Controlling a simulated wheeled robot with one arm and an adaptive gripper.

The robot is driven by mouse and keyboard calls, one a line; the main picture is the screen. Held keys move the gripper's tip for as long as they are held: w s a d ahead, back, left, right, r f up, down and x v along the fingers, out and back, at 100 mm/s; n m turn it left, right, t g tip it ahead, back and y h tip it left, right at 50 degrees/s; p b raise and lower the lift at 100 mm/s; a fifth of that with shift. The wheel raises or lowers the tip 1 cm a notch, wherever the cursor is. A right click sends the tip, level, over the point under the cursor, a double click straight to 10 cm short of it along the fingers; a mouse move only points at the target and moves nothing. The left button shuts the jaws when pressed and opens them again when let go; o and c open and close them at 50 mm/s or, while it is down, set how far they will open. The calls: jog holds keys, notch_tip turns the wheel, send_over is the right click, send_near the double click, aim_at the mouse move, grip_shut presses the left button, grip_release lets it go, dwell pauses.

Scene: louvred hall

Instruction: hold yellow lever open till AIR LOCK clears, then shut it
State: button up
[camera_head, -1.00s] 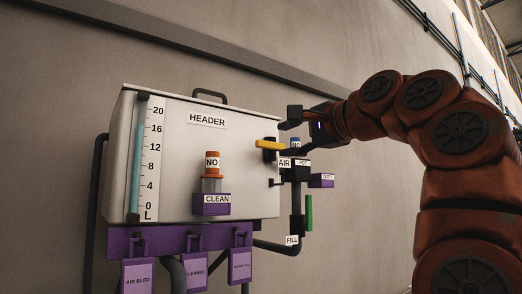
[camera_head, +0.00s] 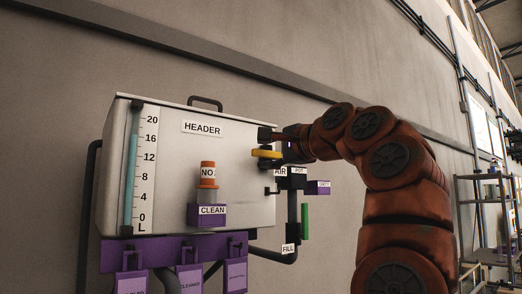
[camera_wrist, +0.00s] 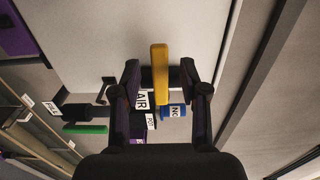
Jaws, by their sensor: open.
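The yellow lever (camera_head: 267,154) sticks out sideways from the right front of the white HEADER tank (camera_head: 238,150). My gripper (camera_head: 274,143) is at the lever with its jaws open. In the wrist view the lever (camera_wrist: 159,75) lies between my two spread fingers, with a visible gap on each side. An AIR label (camera_head: 280,173) is below the lever, partly hidden; it also shows in the wrist view (camera_wrist: 142,99). I cannot read the words AIR LOCK anywhere.
An orange NO cap stands on the purple CLEAN block (camera_head: 206,216). A level gauge (camera_head: 131,180) holds a teal column. Purple tags (camera_head: 236,276) hang below the tank. A blue NC cap (camera_wrist: 173,111) and green handle (camera_head: 305,221) are close by. Shelving (camera_head: 485,212) stands at far right.

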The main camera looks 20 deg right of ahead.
jog(key=shift+w, duration=0.25)
jog(key=shift+w+a, duration=0.25)
jog(key=shift+w, duration=0.6)
grip_shut()
dwell(0.3)
